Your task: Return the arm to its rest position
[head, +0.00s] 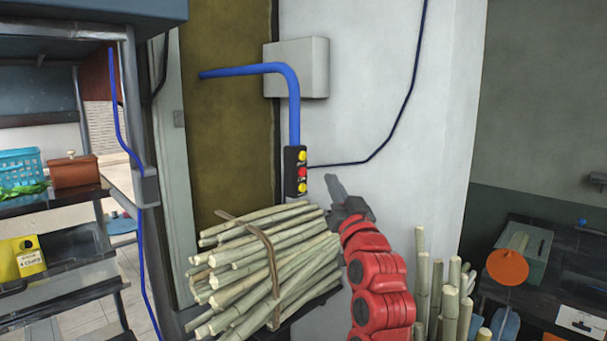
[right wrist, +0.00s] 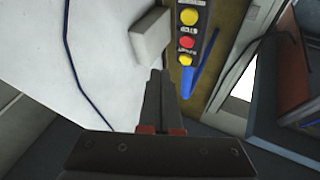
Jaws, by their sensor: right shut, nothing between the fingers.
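My right gripper (head: 334,186) is shut and empty, at the end of my red right arm in the head view. It points up and left, a little right of and below the control box (head: 296,172). The control box is black with yellow, red and yellow buttons and hangs from a blue pipe (head: 292,105). In the right wrist view the closed fingers (right wrist: 158,82) are in the middle, and the button panel (right wrist: 192,40) is above and to the right of them. I see no contact with the buttons. My left gripper is not in view.
A tied bundle of sugarcane (head: 262,262) lies left of my right arm. More canes (head: 450,300) stand to its right. A grey box (head: 300,68) is on the white wall behind. Shelves with a teal basket (head: 30,168) stand at the left, and a bench with an orange disc (head: 507,267) at the right.

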